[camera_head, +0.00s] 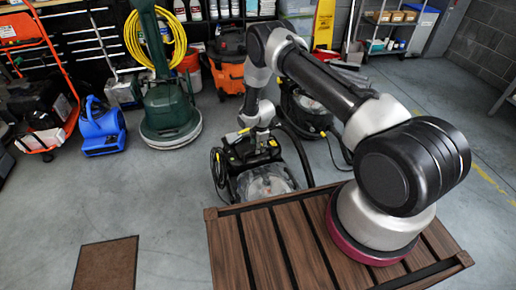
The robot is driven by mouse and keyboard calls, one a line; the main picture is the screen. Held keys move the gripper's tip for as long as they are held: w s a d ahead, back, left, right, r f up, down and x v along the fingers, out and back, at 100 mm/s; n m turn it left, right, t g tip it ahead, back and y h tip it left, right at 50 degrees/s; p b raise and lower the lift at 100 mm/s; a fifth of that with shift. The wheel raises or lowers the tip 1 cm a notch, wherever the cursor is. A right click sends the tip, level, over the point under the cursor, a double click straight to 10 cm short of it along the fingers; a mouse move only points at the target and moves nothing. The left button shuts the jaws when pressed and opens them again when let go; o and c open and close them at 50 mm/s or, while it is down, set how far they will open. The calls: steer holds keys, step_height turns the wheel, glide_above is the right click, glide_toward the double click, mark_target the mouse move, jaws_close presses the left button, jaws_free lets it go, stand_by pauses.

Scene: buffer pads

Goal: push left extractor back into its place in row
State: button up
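The left extractor (265,183) is a black machine with a clear dome lid, standing upright on the floor just beyond the wooden slatted top. It stands nearer to me than the right extractor (306,112), a similar black machine behind and to its right, partly hidden by my arm. My gripper (258,143) points down at the upper back part of the left extractor. The fingers blend with the dark machine, so I cannot tell whether they are open or touching it.
A green floor buffer (170,115) with yellow cord, a blue air mover (102,128) and an orange vacuum (229,66) stand to the left and back. A brown mat (106,264) lies front left. The wooden slatted top (262,250) lies under my arm. Floor left of the extractor is clear.

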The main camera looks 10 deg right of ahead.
steer(key=shift+w+f, duration=0.15)
steer(key=shift+f, duration=0.55)
steer(key=shift+w+f, duration=0.1)
steer(key=shift+f, duration=0.6)
jaws_close()
